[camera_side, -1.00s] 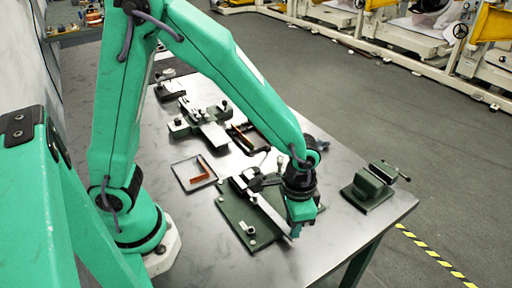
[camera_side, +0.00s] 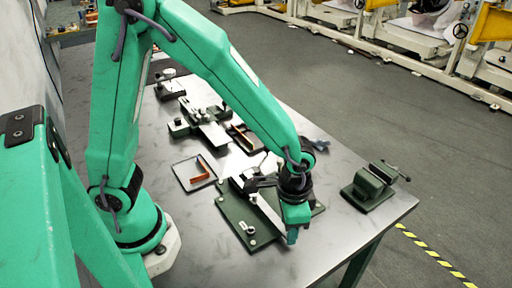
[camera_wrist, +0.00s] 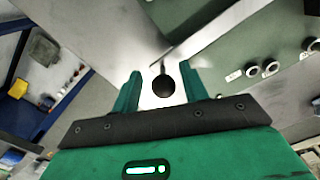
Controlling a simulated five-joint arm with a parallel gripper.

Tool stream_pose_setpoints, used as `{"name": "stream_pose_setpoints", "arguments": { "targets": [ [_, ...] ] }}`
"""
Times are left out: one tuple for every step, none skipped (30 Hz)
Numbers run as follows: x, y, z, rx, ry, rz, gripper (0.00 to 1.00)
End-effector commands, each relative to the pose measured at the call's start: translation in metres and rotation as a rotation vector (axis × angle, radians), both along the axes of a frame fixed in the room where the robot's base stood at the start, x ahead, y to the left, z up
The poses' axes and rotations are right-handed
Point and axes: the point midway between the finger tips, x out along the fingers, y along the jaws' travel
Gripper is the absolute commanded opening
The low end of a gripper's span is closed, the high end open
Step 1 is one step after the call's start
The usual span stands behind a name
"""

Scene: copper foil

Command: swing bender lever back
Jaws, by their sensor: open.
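The bender has a dark green base plate (camera_side: 236,216) on the near part of the metal bench. Its pale metal lever (camera_side: 268,210) runs diagonally across the plate toward my gripper (camera_side: 292,236). The far end of the lever is partly hidden behind my gripper in the side view. In the wrist view, a black ball knob (camera_wrist: 163,86) on a thin stem sits between the two open fingers of my gripper (camera_wrist: 161,74). There is a visible gap on both sides of the knob, and the fingers are not closed on it.
A shallow tray (camera_side: 183,183) with a copper-coloured strip (camera_side: 201,172) lies left of the bender. A green vise (camera_side: 370,186) stands to its right near the bench edge. Other green fixtures (camera_side: 207,124) stand farther back. The bench (camera_side: 200,235) in front is clear.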

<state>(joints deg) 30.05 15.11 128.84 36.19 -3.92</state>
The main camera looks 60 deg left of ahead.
Motion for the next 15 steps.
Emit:
{"name": "stream_pose_setpoints", "arguments": {
  "targets": [
    [0.0,0.0,0.001,0.0,-0.001,0.001,0.44],
    [0.001,0.0,0.001,0.0,-0.001,0.001,0.44],
    [0.001,0.0,0.002,-0.001,-0.002,0.001,0.44],
    [0.001,0.0,0.003,-0.001,-0.002,0.001,0.44],
    [0.001,0.0,0.005,-0.001,-0.002,0.001,0.44],
    [0.001,0.0,0.006,-0.001,-0.003,0.001,0.44],
    [0.001,0.0,0.008,-0.002,-0.004,0.001,0.44],
    [0.001,0.0,0.01,-0.002,-0.004,0.002,0.44],
    [0.002,0.0,0.012,-0.002,-0.004,0.002,0.44],
    [0.002,0.0,0.014,-0.002,-0.004,0.002,0.44],
    [0.002,0.0,0.016,-0.002,-0.004,0.002,0.44],
    [0.002,0.0,0.018,-0.002,-0.004,0.002,0.44],
    [0.002,0.0,0.019,-0.002,-0.004,0.002,0.44],
    [0.001,0.0,0.021,-0.002,-0.004,0.002,0.44],
    [0.001,0.0,0.023,-0.002,-0.004,0.002,0.44]
  ]
}}
